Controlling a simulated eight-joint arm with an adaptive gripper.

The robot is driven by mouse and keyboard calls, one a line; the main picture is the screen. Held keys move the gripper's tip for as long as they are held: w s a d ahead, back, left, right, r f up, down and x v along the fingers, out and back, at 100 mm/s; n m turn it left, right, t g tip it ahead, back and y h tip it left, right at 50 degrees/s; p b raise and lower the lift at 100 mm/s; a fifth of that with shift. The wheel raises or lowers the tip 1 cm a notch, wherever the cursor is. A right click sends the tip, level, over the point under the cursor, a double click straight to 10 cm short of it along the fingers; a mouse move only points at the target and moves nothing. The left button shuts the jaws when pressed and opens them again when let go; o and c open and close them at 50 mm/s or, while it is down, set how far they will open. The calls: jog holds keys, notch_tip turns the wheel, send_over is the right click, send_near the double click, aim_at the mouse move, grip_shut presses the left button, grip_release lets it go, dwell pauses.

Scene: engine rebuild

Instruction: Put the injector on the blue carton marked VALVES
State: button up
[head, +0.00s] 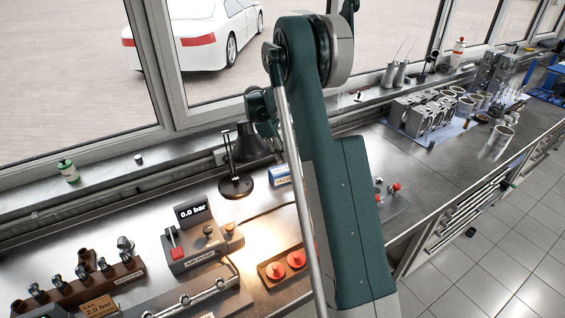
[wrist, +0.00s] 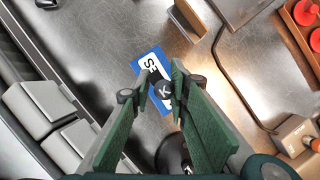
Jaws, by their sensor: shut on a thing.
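My gripper and the held injector are hidden there.
A black desk lamp (head: 236,185) stands close to the carton; its dark head (wrist: 172,152) shows near my fingers. A grey tester reading 0.0 bar (head: 199,238), a tray with red round parts (head: 270,279) and a brown rack of several upright parts (head: 75,289) are nearby.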

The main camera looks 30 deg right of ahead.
jog(key=shift+f, duration=1.85)
jog(key=shift+f, duration=0.15)
jog(key=o, duration=0.9)
jog(key=v, duration=1.2)
